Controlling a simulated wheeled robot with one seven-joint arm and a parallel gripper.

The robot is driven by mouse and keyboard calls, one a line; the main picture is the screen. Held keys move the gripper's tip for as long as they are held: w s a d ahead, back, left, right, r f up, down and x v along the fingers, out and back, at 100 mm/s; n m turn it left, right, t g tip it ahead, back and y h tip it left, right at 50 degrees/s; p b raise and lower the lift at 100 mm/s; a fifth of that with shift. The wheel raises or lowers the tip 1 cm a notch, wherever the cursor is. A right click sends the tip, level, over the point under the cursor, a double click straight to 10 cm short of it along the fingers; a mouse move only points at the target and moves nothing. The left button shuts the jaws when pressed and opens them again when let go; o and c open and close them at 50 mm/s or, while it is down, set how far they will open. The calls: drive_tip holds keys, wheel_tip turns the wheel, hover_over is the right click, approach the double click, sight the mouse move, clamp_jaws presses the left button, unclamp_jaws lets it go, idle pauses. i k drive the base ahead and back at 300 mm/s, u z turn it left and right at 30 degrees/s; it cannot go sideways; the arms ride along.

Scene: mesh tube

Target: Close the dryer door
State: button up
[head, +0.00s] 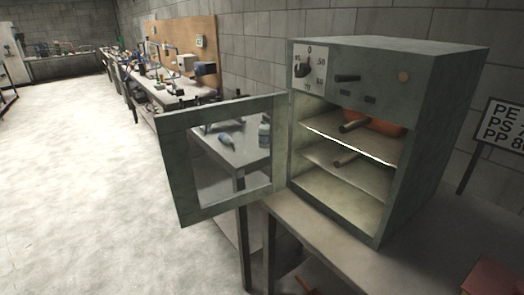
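The dryer (435,110) is a grey-green box on a table at the right of the head view. Its front has a dial (308,68), and its lit inside holds shelves (350,137) with an orange thing (377,123) on the upper one. The dryer door (176,160) is a framed window panel, hinged at the dryer's left front edge. It stands wide open, swung out to the left. My gripper is not in view.
The dryer's table (325,228) has bare top in front of the dryer. A sign (504,125) stands to the right and a red object (492,279) lies at the bottom right. Workbenches (150,90) line the wall behind. The floor (80,170) at left is clear.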

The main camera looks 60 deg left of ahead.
sight(171, 127)
drive_tip(key=z, duration=2.45)
drive_tip(key=k, duration=2.8)
drive_tip(key=u, duration=2.45)
